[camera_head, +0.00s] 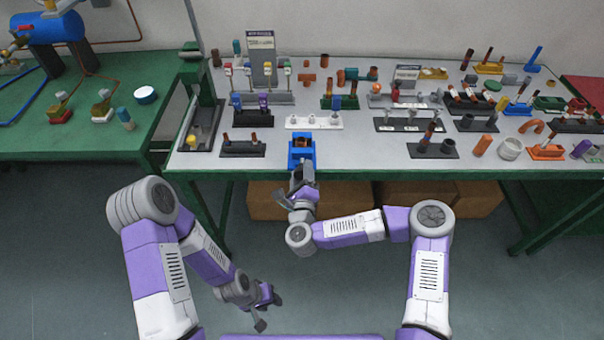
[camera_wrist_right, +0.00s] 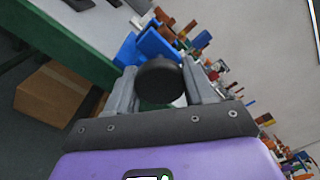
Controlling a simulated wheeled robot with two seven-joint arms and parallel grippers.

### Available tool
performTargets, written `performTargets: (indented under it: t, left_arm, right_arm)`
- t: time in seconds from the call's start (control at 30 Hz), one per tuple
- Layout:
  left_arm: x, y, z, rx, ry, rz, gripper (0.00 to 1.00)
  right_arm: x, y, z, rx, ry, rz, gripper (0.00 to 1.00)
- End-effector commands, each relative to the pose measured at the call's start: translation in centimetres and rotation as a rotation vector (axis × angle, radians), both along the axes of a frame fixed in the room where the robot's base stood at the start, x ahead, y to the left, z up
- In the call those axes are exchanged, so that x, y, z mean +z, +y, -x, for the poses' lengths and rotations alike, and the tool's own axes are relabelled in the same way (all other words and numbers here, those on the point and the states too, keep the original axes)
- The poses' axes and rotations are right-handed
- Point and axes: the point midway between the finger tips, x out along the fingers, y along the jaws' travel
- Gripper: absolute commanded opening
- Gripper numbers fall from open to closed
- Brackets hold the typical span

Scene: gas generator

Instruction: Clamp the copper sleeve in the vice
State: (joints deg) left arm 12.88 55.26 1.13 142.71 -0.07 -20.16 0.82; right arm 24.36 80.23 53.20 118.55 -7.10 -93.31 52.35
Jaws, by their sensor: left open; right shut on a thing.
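The blue vice (camera_head: 301,160) stands at the front edge of the workbench, and it also shows in the right wrist view (camera_wrist_right: 152,43). A small copper-brown piece, apparently the copper sleeve (camera_head: 301,141), sits between the vice's jaws. I cannot tell how tightly the jaws hold it. My right gripper (camera_head: 302,180) is at the front of the vice. In the right wrist view its fingers are shut on a round black knob (camera_wrist_right: 160,82), apparently the vice's handle. My left gripper (camera_head: 268,308) is open and empty, low in front of the bench.
The grey workbench (camera_head: 350,155) carries racks and loose fittings behind and beside the vice. A white holder (camera_head: 314,122) stands just behind it, and a dark tray (camera_head: 243,149) is to its left. Cardboard boxes (camera_head: 400,196) lie under the bench. A green table (camera_head: 95,140) stands left.

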Motion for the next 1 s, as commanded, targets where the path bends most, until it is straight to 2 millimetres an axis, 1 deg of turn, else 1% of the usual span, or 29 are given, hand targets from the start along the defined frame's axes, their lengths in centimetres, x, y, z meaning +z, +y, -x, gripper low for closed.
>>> performTargets:
  t: [0.23, 0.27, 0.4, 0.43, 0.67, 0.77, 0.87, 1.0]
  left_arm:
    - [0.0, 0.0, 0.0, 0.0, 0.0, 0.0, 0.43]
    - [0.0, 0.0, 0.0, 0.0, 0.0, 0.0, 0.43]
    - [0.0, 0.0, 0.0, 0.0, 0.0, 0.0, 0.43]
    - [0.0, 0.0, 0.0, 0.0, 0.0, 0.0, 0.43]
    - [0.0, 0.0, 0.0, 0.0, 0.0, 0.0, 0.43]
    - [0.1, 0.0, 0.0, 0.0, 0.0, 0.0, 0.43]
    - [0.5, 0.0, 0.0, 0.0, 0.0, 0.0, 0.43]
    - [1.0, 0.0, 0.0, 0.0, 0.0, 0.0, 0.43]
  right_arm:
    - [0.0, 0.0, 0.0, -0.001, -0.001, 0.001, 0.23]
    - [0.0, 0.0, 0.0, -0.001, -0.001, 0.001, 0.54]
    - [0.0, 0.0, 0.0, -0.001, -0.001, 0.001, 0.76]
    - [0.0, 0.0, 0.0, -0.001, -0.001, 0.001, 0.77]
    - [0.0, 0.0, 0.0, 0.0, 0.0, 0.002, 0.77]
    - [0.0, 0.0, 0.4, 0.001, 0.001, 0.002, 0.77]
    - [0.1, 0.1, 1.7, 0.003, 0.002, 0.002, 0.77]
    - [0.1, 0.1, 4.2, 0.005, 0.003, 0.002, 0.77]
